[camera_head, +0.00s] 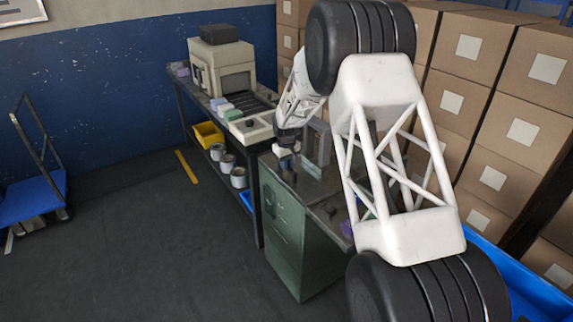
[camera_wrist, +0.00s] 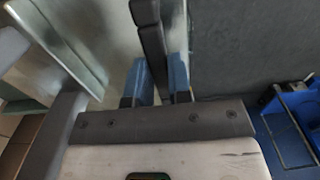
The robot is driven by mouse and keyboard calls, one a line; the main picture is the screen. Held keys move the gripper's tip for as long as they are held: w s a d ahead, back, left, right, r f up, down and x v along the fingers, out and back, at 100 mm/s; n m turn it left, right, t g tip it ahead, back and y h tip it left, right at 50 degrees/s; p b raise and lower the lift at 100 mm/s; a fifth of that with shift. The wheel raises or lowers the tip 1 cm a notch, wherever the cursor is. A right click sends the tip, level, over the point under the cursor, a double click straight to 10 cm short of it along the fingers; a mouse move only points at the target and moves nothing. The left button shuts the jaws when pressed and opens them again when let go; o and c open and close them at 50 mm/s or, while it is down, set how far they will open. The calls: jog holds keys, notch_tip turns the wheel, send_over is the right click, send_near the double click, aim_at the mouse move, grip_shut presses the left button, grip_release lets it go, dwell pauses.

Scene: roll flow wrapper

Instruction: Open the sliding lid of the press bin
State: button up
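My gripper (camera_head: 285,148) is over the left edge of the green cabinet's top in the head view, pointing down. In the wrist view its two blue fingers (camera_wrist: 159,80) stand apart, with a dark bar (camera_wrist: 150,40) running up between them. The bar looks like a handle. Its gap to the fingers is too small to tell whether they press on it. A pale grey-green metal surface (camera_wrist: 105,22) lies to its left. I cannot tell for certain which part is the press bin or its sliding lid.
The green cabinet (camera_head: 288,235) has a grey upright frame (camera_head: 318,140) on top. A bench with a beige machine (camera_head: 222,68) stands behind it at the left. Stacked cartons (camera_head: 467,100) rise at the right. A blue cart (camera_head: 30,195) stands far left, and the floor between is clear.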

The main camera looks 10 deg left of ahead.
grip_shut()
jog(key=shift+w+d, duration=0.1)
jog(key=w+d, duration=1.6)
jog(key=shift+w+d, duration=0.15)
jog(key=o, duration=0.6)
grip_release()
jog(key=shift+r, duration=3.9)
